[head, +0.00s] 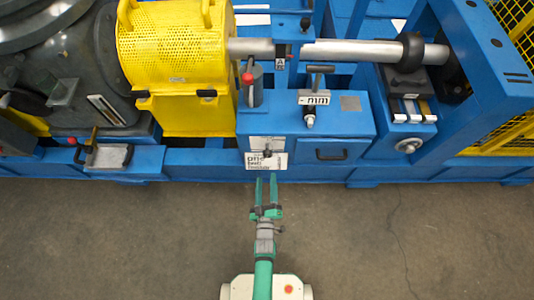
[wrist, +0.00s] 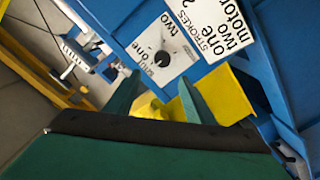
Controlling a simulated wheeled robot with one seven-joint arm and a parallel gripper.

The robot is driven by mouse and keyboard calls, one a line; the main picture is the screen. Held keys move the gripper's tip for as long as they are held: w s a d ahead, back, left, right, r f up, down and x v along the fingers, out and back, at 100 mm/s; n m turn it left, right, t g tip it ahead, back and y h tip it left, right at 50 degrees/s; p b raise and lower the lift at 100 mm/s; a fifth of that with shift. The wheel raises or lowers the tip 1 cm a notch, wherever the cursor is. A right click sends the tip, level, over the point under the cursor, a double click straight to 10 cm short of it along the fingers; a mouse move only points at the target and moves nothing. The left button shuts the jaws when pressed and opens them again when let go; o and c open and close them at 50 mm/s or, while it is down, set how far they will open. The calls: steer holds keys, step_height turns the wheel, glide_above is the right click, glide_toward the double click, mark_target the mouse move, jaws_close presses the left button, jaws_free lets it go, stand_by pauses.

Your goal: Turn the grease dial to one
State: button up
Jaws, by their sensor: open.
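The grease dial is a dark round knob (wrist: 161,60) on a white plate (wrist: 178,45) marked "shut", "one" and "two" in the wrist view. Its pointer is too small to read surely. In the head view the dial (head: 267,152) is on the front of the blue machine's bench. My gripper (head: 266,187) is open and empty, a little in front of the bench and below the dial in the picture. In the wrist view my green fingers (wrist: 158,92) stand apart, short of the dial, with nothing between them.
A white placard (wrist: 214,30) reading "strokes", "one", "two", "motor" is beside the dial plate. A yellow perforated guard (head: 180,60), a steel shaft (head: 340,50) and a T-handle (head: 318,70) are on the machine. A drawer-like handle (head: 331,154) is right of the dial. The floor in front is clear.

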mark_target(267, 157)
steer(key=shift+n, duration=0.4)
steer(key=w, duration=0.9)
steer(key=w+f, duration=0.1)
steer(key=w, duration=0.3)
steer(key=shift+w, duration=0.2)
steer(key=shift+d, duration=0.1)
steer(key=c, duration=1.1)
